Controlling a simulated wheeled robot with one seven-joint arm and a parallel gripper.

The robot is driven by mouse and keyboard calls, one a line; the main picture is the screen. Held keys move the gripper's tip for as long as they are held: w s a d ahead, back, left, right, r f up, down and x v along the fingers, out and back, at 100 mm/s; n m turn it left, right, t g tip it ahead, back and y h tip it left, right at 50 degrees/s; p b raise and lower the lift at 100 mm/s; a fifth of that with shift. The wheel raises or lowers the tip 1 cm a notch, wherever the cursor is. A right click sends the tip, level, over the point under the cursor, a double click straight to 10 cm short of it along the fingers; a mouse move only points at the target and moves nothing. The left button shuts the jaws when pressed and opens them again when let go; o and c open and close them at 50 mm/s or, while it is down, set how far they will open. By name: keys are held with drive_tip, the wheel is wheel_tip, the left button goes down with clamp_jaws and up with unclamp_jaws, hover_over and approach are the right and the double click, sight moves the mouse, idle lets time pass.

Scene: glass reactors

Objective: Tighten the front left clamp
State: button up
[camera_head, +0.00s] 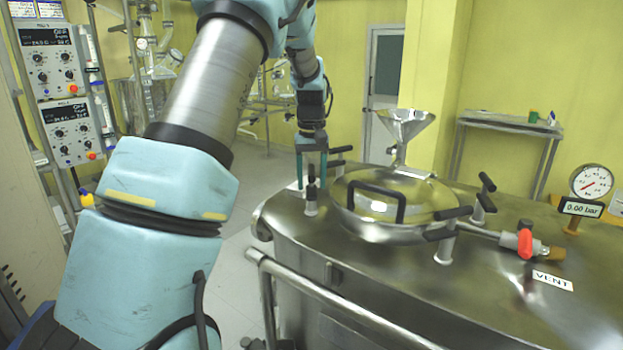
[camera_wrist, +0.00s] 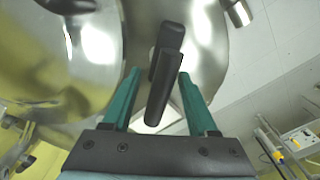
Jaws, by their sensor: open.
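The front left clamp (camera_head: 311,207) stands on the steel vessel top, left of the round lid (camera_head: 400,196). Its black handle also shows in the wrist view (camera_wrist: 163,88), between the two teal fingers. My gripper (camera_head: 311,184) points down over this clamp with its fingers apart, one on each side of the handle. In the wrist view, my gripper (camera_wrist: 160,76) shows gaps between the fingers and the handle. The handle looks slightly tilted there. Whether either finger touches it lower down cannot be told.
Other black-handled clamps stand around the lid: front right (camera_head: 446,245), back right (camera_head: 485,198) and back left (camera_head: 339,158). A steel funnel (camera_head: 405,125) rises behind the lid. A red vent valve (camera_head: 525,243) and a gauge (camera_head: 591,182) are at right. A rail (camera_head: 330,300) runs along the front.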

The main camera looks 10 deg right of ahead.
clamp_jaws()
idle(0.5)
drive_tip(key=n+p, duration=0.2)
drive_tip(key=n, duration=0.1)
drive_tip(key=shift+r+n+p, duration=0.15)
drive_tip(key=shift+n+p, duration=0.15)
drive_tip(key=shift+n, duration=0.1)
drive_tip(key=n+p, duration=0.3)
drive_tip(key=n, duration=0.2)
drive_tip(key=shift+n, duration=0.3)
drive_tip(key=n+p, duration=0.2)
drive_tip(key=n, duration=0.2)
drive_tip(key=shift+p, duration=0.35)
drive_tip(key=shift+n+p, duration=1.15)
drive_tip(key=shift+n, duration=1.15)
